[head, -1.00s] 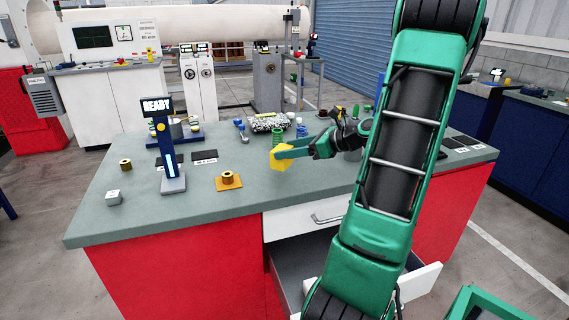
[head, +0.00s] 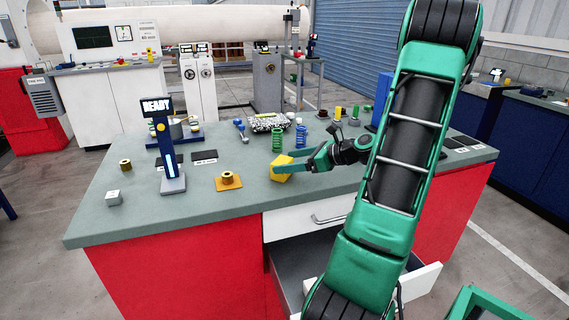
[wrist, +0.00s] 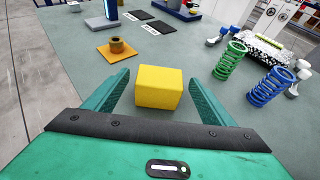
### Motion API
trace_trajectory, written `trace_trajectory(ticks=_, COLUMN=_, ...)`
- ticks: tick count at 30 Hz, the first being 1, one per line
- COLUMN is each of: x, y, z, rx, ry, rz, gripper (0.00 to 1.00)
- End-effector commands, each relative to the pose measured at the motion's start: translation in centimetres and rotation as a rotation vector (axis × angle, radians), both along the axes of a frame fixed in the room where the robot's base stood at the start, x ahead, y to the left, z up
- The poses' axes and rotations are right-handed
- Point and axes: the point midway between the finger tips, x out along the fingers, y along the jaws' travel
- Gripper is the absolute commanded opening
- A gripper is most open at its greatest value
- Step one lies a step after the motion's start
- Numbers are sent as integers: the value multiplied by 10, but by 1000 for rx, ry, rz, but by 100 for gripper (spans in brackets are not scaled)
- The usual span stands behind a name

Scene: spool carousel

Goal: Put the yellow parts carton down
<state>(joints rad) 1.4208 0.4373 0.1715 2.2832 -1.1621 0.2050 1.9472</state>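The yellow parts carton (head: 282,168) sits on the grey-green bench top (head: 240,195), near the middle of its front part. It also shows in the wrist view (wrist: 159,87), between my two green fingers. My gripper (head: 294,160) is low over the bench and reaches in from the right. It is open, with a narrow gap on each side of the carton in the wrist view (wrist: 160,76). The carton's underside is hidden, but it looks to rest on the bench.
Green (wrist: 230,60) and blue (wrist: 270,86) springs stand to the right of the carton in the wrist view. A brass spool on an orange plate (head: 229,181) and the READY post (head: 167,150) stand to the left. A drawer (head: 420,282) is open below.

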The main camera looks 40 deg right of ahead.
Motion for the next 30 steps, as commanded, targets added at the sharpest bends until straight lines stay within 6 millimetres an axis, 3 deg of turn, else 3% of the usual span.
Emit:
trace_trajectory(ticks=11, x=-1, y=0, z=4, rx=-1, ry=0, rz=0, gripper=77)
trace_trajectory(ticks=30, x=-94, y=-32, z=44, rx=-1, ry=0, rz=-1, gripper=77)
